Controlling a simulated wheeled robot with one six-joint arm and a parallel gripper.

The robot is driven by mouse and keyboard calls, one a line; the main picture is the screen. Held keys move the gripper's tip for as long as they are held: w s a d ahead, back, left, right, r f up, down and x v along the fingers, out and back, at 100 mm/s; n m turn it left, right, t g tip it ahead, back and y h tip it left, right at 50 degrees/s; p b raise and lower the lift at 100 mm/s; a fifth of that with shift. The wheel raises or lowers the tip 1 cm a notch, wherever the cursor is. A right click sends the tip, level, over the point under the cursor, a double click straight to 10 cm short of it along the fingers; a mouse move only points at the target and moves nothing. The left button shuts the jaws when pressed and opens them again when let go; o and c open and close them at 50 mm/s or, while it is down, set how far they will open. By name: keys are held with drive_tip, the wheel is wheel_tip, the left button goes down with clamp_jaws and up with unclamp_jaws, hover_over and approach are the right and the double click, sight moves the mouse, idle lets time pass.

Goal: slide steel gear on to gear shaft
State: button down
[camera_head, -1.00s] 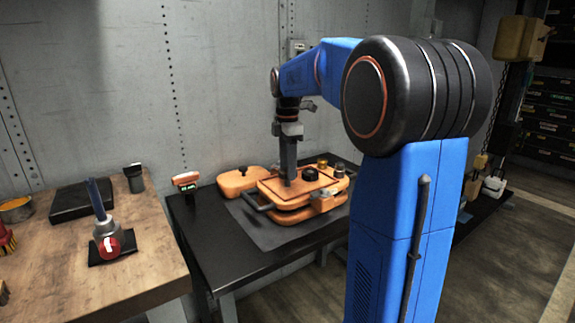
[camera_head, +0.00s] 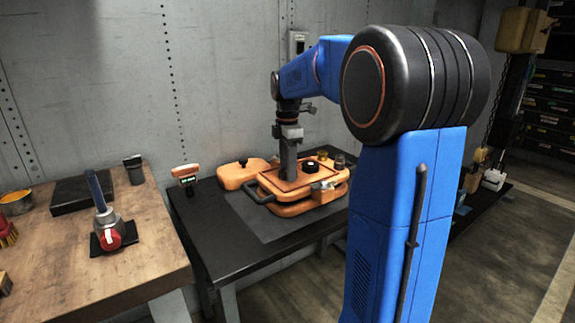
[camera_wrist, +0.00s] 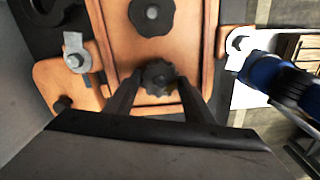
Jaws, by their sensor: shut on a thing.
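My gripper (camera_head: 288,178) points straight down over the orange gear housing (camera_head: 266,187) on the black table. In the wrist view its two dark fingers are on either side of a small toothed grey gear (camera_wrist: 158,77), and it is shut on it. The fingers hide the gear in the head view.
An orange cover (camera_head: 240,174) lies behind the housing, left of my gripper. Small cylinders (camera_head: 339,161) stand at the housing's right back. A wooden bench (camera_head: 150,245) with tools stands left. The table's front left is clear.

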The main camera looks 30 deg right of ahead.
drive_tip(key=c, duration=0.8)
unclamp_jaws()
drive_tip(key=shift+f, duration=0.1)
drive_tip(key=shift+o, duration=0.2)
wheel_tip(320, 180, up, 17)
drive_tip(key=s+a+f+m+t, duration=0.1)
drive_tip(key=s+a+f+m, duration=0.35)
drive_tip(key=s, duration=0.25)
drive_tip(key=s+a+f+m+t, duration=0.1)
drive_tip(key=s+a+f+m, duration=0.25)
drive_tip(key=s+a, duration=0.35)
drive_tip(key=s+a+f+m+t, duration=0.2)
drive_tip(key=s+a+f+m, duration=0.2)
drive_tip(key=s+f, duration=1.2)
drive_tip(key=f+m, duration=0.1)
drive_tip(key=m, duration=0.2)
drive_tip(key=shift+m+t, duration=0.3)
drive_tip(key=shift+t, duration=0.1)
